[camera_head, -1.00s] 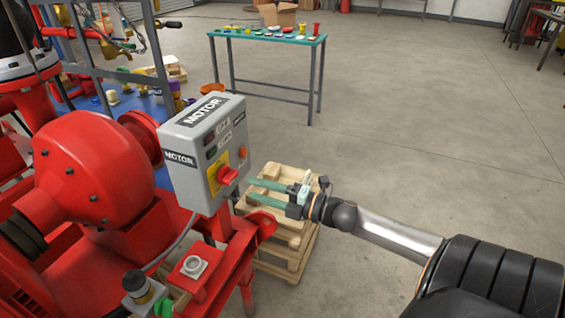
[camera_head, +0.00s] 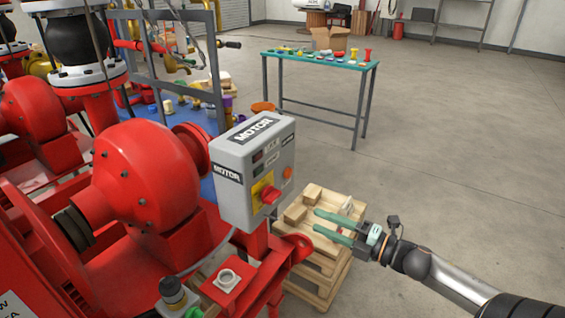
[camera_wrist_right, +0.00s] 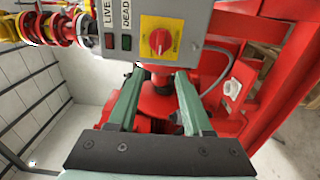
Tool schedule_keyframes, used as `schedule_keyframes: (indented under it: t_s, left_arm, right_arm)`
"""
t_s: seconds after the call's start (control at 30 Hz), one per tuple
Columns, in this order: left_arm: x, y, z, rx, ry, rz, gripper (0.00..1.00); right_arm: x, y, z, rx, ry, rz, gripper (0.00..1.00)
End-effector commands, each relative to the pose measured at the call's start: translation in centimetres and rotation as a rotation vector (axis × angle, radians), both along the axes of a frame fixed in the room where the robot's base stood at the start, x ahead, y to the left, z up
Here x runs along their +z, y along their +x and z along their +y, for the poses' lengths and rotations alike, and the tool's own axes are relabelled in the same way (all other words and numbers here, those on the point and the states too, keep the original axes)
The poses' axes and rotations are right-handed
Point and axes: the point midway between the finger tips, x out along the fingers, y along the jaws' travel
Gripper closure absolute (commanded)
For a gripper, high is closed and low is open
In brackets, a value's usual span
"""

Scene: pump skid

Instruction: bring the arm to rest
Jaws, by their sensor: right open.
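My right gripper (camera_head: 324,225) is open and empty, its two green fingers pointing left above a stack of wooden pallets. It is to the right of the grey motor control box (camera_head: 237,195), apart from it. The box has a red rotary switch on a yellow plate (camera_head: 268,194) and an orange button. In the right wrist view the open fingers (camera_wrist_right: 155,95) show with the switch (camera_wrist_right: 159,38) beyond them, and green and red indicators marked LIVE and DEAD. My left gripper is not in view.
A red pump (camera_head: 145,175) fills the left. Wooden pallets (camera_head: 335,265) stand under my right gripper, with small blocks on top. A teal table (camera_head: 300,60) with several small coloured items stands behind. The concrete floor at the right is clear.

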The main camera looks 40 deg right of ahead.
Motion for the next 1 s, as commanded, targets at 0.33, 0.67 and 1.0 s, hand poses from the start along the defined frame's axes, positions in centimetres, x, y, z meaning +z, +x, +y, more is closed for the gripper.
schedule_keyframes:
  t_s: [0.33,0.67,1.0]
  left_arm:
    - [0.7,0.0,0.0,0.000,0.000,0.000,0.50]
    - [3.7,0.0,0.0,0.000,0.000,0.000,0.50]
    - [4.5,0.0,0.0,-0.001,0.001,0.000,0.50]
  right_arm:
    - [-2.7,-0.8,0.6,-0.088,0.151,0.100,0.50]
    - [-17.0,-9.0,12.2,-0.548,1.002,0.729,0.50]
    - [-20.2,-13.7,21.6,-0.717,1.328,1.038,0.50]
